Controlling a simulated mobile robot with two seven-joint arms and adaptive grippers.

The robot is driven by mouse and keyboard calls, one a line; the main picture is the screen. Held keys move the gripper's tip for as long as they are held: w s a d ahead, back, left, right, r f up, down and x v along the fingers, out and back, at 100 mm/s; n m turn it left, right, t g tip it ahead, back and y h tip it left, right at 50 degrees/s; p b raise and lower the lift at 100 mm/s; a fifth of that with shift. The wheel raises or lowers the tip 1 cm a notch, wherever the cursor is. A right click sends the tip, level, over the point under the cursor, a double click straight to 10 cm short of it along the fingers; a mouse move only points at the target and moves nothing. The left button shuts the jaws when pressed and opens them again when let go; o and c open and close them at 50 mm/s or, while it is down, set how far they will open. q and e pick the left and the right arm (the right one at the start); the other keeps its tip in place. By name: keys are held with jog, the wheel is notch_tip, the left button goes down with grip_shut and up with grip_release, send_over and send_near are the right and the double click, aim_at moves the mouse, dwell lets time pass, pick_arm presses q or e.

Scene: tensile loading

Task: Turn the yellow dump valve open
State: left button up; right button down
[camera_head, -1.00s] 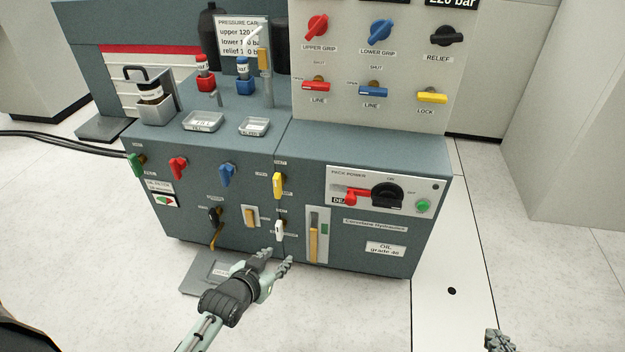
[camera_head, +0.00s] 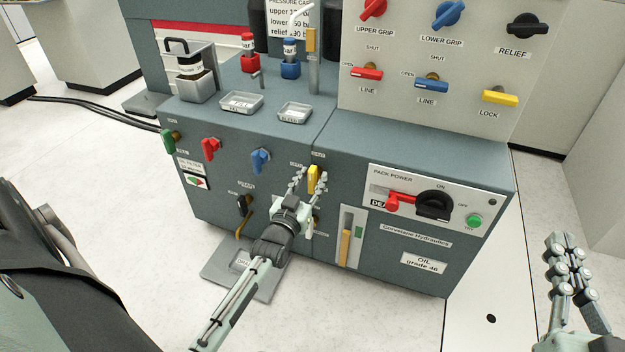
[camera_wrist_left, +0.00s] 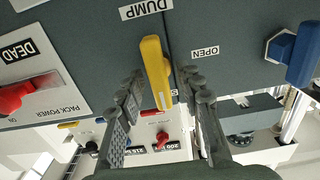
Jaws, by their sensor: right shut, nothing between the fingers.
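The yellow dump valve handle (camera_head: 313,178) is on the cabinet front, upright in the head view, with its upper end by the SHUT label. In the left wrist view the yellow handle (camera_wrist_left: 157,72) stands under the DUMP label, with the OPEN label off to its right. My left gripper (camera_head: 308,181) is open at the handle. In the wrist view its two fingers (camera_wrist_left: 163,80) lie one on each side of the handle, with gaps showing; I see no contact. My right gripper (camera_head: 566,241) is shut and empty at the lower right, away from the cabinet.
A blue valve (camera_head: 261,160) is to the left. The pack power panel (camera_head: 433,200) with a red lever is to the right. A floor tray (camera_head: 240,270) lies below.

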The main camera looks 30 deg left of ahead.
pick_arm(q)
jog(key=shift+w, duration=0.25)
jog(key=shift+c, duration=0.3)
grip_shut()
